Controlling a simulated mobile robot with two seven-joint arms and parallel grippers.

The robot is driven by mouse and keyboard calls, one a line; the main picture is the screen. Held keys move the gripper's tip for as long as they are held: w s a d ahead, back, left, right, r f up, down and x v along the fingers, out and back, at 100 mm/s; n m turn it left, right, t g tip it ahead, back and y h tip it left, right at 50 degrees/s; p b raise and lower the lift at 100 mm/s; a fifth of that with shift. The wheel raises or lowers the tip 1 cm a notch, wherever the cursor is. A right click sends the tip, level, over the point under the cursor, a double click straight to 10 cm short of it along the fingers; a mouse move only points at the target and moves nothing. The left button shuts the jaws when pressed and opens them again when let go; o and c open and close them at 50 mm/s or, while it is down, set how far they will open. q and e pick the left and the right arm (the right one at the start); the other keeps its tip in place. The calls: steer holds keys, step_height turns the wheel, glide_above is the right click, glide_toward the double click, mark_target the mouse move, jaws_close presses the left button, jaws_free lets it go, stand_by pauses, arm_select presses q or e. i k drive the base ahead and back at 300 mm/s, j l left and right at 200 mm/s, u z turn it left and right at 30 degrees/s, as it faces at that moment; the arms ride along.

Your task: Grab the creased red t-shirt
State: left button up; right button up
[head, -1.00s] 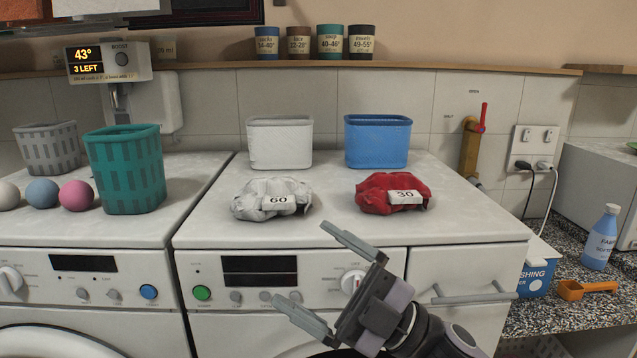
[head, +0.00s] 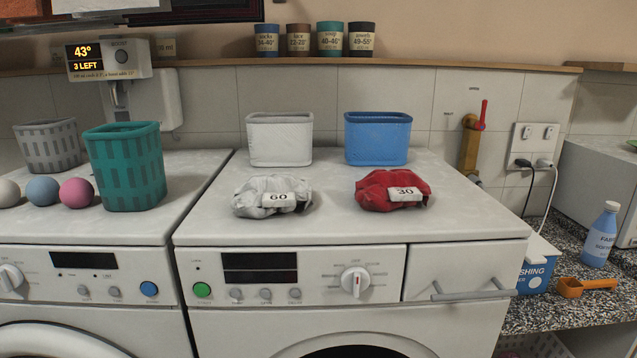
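The creased red t-shirt (head: 378,194) lies bunched up on top of the right-hand washing machine (head: 330,228). A white tag (head: 405,193) reading 30 sits on its front right side. A similar crumpled white garment (head: 254,190) with a tag reading 60 lies to its left, with a clear gap between them. Nothing touches the red t-shirt from above. Neither of my grippers shows in the head view now.
A white basket (head: 280,140) and a blue basket (head: 377,140) stand behind the garments. A teal basket (head: 125,170) and several balls are on the left machine. An orange scoop (head: 586,286) and a bottle (head: 600,238) are on the right counter. The machine top around the shirt is clear.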

mark_target(381, 190)
steer(key=k+l+z, duration=0.25)
steer(key=l+z, duration=0.25)
steer(key=k+l+z, duration=0.1)
steer(key=l+z, duration=0.15)
steer(key=l, duration=0.2)
steer(key=l+z, duration=0.25)
steer(key=l, duration=0.15)
steer(key=i+j, duration=0.1)
steer(key=j, duration=0.2)
steer(key=i+j, duration=0.15)
steer(key=j, duration=0.2)
